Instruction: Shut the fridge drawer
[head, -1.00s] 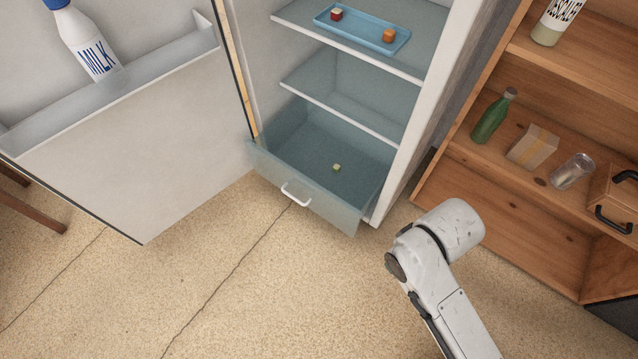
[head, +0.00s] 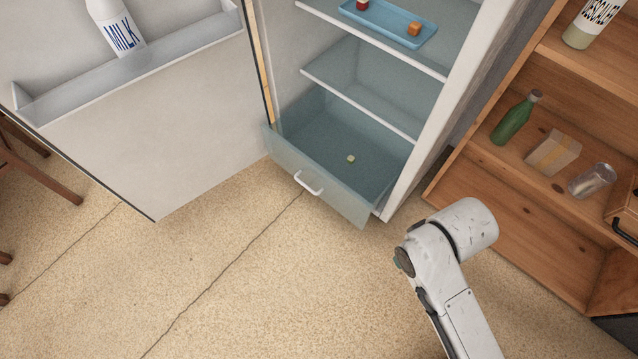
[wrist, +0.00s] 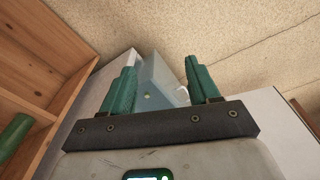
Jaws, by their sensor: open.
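The fridge drawer (head: 321,194) is a grey-blue see-through bin at the bottom of the open fridge. It is pulled out, with a white handle (head: 309,184) on its front. A small pale cube (head: 351,159) lies inside it. In the wrist view the drawer (wrist: 160,78) shows between my fingers, with the cube (wrist: 148,96) in it. My gripper (wrist: 158,75) has two green fingers, spread apart with nothing between them. In the head view my arm is at the lower right, apart from the drawer, and the gripper itself does not show.
The fridge door (head: 160,140) stands wide open on the left, with a milk bottle (head: 117,28) in its shelf. A blue tray (head: 390,24) with small cubes is on an upper fridge shelf. A wooden shelf unit (head: 500,190) stands at the right. The floor before the drawer is clear.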

